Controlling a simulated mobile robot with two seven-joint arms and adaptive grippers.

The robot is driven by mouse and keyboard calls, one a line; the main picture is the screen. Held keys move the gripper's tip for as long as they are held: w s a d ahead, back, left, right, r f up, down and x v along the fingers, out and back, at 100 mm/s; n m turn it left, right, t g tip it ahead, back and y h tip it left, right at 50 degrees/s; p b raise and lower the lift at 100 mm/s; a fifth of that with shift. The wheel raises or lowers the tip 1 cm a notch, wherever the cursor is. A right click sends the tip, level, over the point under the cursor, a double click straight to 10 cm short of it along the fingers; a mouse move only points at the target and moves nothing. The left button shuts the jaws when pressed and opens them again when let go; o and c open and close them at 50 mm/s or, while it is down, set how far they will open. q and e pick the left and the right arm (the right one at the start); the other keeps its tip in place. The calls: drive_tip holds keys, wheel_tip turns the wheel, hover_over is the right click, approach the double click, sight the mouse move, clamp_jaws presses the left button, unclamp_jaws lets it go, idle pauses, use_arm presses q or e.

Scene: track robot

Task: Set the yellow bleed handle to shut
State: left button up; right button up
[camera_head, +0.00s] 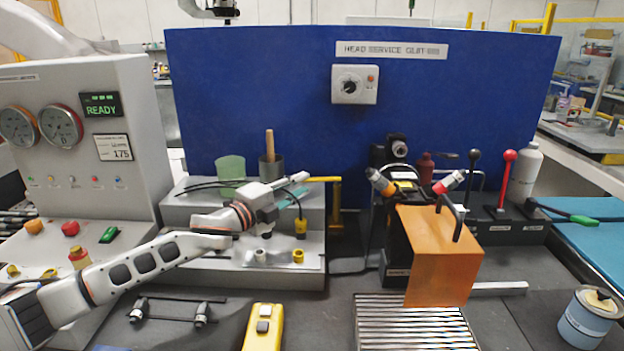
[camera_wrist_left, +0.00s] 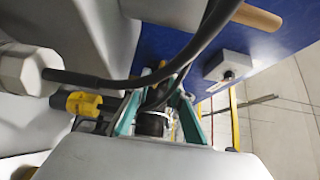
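A yellow bar (camera_head: 322,180) sticks out sideways at the top of a yellow upright (camera_head: 336,205), beside the grey stepped block; I take this bar for the bleed handle. My left gripper (camera_head: 292,198) is just left of the bar, above the block and apart from the bar. In the left wrist view its teal fingers (camera_wrist_left: 155,105) stand apart, with dark parts between them that I cannot make out. A yellow fitting (camera_wrist_left: 80,103) lies outside the fingers; a black hose (camera_wrist_left: 150,75) crosses in front. My right gripper is not in view.
A yellow-topped connector (camera_head: 300,228) stands just below the left gripper. The grey block (camera_head: 285,275) carries small fittings. To the right are an orange sheet (camera_head: 440,255), a slatted grate (camera_head: 410,325) and black and red levers (camera_head: 508,170). A blue panel (camera_head: 270,90) closes the back.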

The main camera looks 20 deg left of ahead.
sight(311, 179)
use_arm(q)
drive_tip(key=shift+x, duration=2.4)
drive_tip(key=shift+f, duration=0.1)
clamp_jaws()
